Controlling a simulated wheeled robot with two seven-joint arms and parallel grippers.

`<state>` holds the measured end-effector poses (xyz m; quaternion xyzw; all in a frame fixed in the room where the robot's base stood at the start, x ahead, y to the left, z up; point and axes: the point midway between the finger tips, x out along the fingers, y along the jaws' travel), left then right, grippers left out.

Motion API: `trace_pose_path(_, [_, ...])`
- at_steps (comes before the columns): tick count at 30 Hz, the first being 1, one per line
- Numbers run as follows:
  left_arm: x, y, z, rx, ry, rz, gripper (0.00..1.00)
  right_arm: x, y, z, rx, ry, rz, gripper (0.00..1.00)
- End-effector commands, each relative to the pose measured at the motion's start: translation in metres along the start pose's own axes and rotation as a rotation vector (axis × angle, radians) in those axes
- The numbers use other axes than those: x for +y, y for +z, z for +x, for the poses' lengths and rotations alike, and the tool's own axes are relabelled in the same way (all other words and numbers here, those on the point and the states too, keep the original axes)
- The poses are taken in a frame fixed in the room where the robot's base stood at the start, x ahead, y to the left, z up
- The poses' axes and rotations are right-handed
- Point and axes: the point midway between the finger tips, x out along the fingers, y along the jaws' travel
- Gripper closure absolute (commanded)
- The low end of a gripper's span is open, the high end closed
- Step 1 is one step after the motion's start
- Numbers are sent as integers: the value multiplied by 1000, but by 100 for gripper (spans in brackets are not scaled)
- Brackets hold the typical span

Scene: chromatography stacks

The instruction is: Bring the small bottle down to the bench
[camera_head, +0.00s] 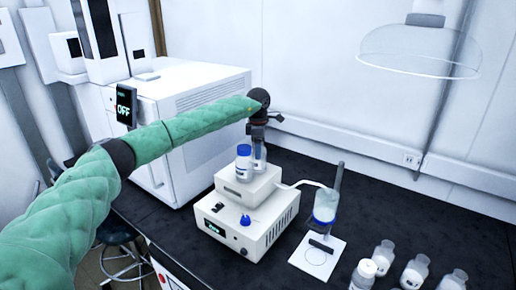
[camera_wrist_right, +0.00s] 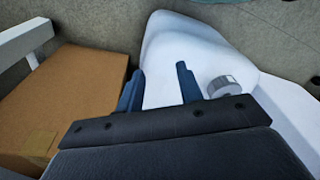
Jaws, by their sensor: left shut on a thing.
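My left gripper (camera_head: 258,139) reaches in from the left above the chromatography stack. It is shut on a small clear bottle (camera_head: 260,158), partly hidden behind another bottle. That other bottle, white with a blue cap (camera_head: 243,163), stands upright on the upper white box (camera_head: 233,187) of the stack. I cannot tell whether the held bottle touches the box top. The black bench (camera_head: 335,270) spreads around the stack. My right gripper (camera_wrist_right: 160,88) shows in the right wrist view, with its two blue fingers apart and nothing between them.
A lower white unit (camera_head: 236,241) with a display carries the upper box. A stand with a clear vessel (camera_head: 326,205) and several white bottles (camera_head: 383,255) are to the right. A large white instrument (camera_head: 190,150) is behind left. A carton (camera_wrist_right: 60,95) and white jug (camera_wrist_right: 200,50) are near my right gripper.

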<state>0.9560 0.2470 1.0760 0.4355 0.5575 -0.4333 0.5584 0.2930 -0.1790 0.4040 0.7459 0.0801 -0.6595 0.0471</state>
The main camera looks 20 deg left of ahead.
Motion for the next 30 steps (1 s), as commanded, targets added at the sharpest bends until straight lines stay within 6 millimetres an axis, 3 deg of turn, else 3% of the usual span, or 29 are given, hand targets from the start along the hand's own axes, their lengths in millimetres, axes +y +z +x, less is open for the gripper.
trace_pose_path(1, [0, 0, 0, 0, 0, 0, 83, 0, -1, -1, 2, 0, 0, 64])
trace_pose_path(2, [0, 0, 1, 0, 0, 0, 36, 0, -2, -2, 3, -1, 0, 64])
trace_pose_path(5, [0, 0, 1, 0, 0, 0, 17, 0, -3, -3, 4, -1, 0, 64])
trace_pose_path(17, [0, 0, -2, 0, 0, 0, 16, 0, -2, -3, 4, -1, 0, 64])
trace_pose_path(20, [0, 0, -6, -1, 2, 0, 16, 0, 3, 6, -10, 0, 0, 64])
trace_pose_path(30, [0, 0, -41, 0, 1, -1, 16, -11, -26, -55, 2, -14, 3, 64])
